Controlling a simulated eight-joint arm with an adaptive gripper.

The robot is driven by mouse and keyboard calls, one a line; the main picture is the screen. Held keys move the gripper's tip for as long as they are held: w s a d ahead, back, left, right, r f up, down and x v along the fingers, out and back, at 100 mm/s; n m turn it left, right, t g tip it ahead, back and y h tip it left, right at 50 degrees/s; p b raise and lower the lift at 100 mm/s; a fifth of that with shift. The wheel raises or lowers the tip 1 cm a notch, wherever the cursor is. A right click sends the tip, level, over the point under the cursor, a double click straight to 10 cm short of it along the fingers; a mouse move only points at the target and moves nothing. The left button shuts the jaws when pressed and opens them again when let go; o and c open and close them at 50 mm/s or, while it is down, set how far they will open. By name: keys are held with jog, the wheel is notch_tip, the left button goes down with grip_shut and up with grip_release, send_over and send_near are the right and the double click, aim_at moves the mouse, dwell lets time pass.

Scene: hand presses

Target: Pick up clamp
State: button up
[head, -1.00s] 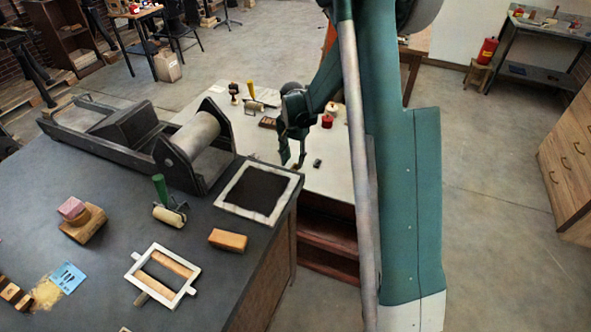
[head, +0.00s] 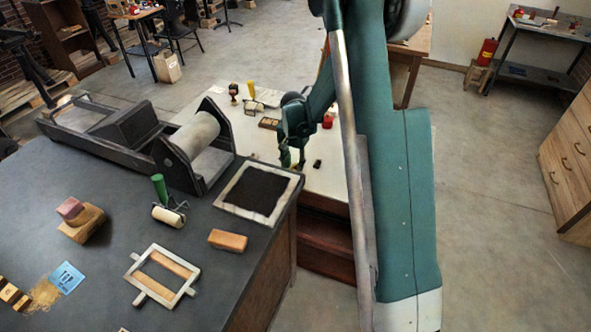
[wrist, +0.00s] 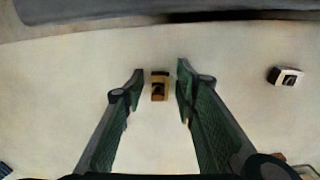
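A small yellow and black object (wrist: 159,87) lies on the pale table top in the wrist view, between my fingers; it may be the clamp, but it is too small to be sure. My gripper (wrist: 160,72) is open, one finger on each side of the object with a gap on both sides. In the head view my gripper (head: 291,166) points down low over the pale table. A trace of yellow shows by the fingers there; the rest is hidden.
A small dark block (head: 317,164) lies right of my gripper; it shows in the wrist view (wrist: 286,77) as black and white. A roller, stamps and a red pot (head: 328,121) stand farther back. The dark bench (head: 215,265) with the press is at left.

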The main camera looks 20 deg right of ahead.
aim_at(293, 169)
jog(key=c, duration=0.8)
jog(key=shift+o, duration=0.2)
jog(key=shift+r, duration=0.15)
notch_tip(293, 169, up, 10)
jog(key=p, duration=0.1)
dwell(0.4)
